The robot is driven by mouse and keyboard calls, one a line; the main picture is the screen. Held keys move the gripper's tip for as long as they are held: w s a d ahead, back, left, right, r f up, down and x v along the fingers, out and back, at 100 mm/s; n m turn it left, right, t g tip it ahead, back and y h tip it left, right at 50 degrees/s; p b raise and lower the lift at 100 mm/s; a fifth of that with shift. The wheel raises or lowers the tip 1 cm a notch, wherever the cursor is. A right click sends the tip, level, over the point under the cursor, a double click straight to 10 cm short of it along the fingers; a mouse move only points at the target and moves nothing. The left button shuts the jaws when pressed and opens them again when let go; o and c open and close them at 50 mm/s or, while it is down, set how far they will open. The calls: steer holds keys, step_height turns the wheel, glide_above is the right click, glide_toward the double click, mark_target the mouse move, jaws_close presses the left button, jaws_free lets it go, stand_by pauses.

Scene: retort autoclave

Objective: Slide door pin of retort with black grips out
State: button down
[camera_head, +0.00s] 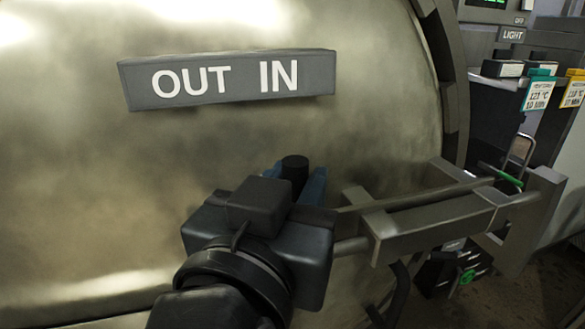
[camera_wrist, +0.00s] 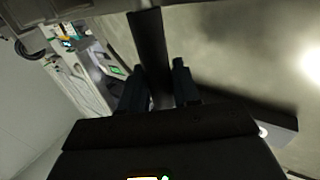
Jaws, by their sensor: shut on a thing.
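The retort door (camera_head: 390,110) is a large, dull metal curved surface with a grey OUT IN plate (camera_head: 225,78). My gripper (camera_head: 296,180) is in front of the door, below the plate. Its blue fingers are shut on a black grip (camera_head: 295,162), whose top end shows between them. In the wrist view the black grip (camera_wrist: 150,45) runs between the fingers of my gripper (camera_wrist: 160,85). A metal door pin (camera_head: 425,195) runs from near my gripper to the right through a bracket (camera_head: 380,235). Where the grip joins the pin is hidden by my gripper.
A metal end bracket (camera_head: 535,215) stands right of the door. Control boxes with a teal tag (camera_head: 538,92) and a yellow tag (camera_head: 574,92) are at the upper right. A dark device with a green knob (camera_head: 467,276) is low on the right.

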steer(key=s+a+b, duration=0.2)
steer(key=a, duration=0.6)
steer(key=shift+s, duration=0.15)
steer(key=shift+a, duration=0.1)
steer(key=c, duration=1)
jaws_free()
steer(key=shift+a, duration=0.1)
steer(key=shift+o, duration=0.2)
steer(key=v, duration=0.7)
steer(key=shift+s+b, duration=0.4)
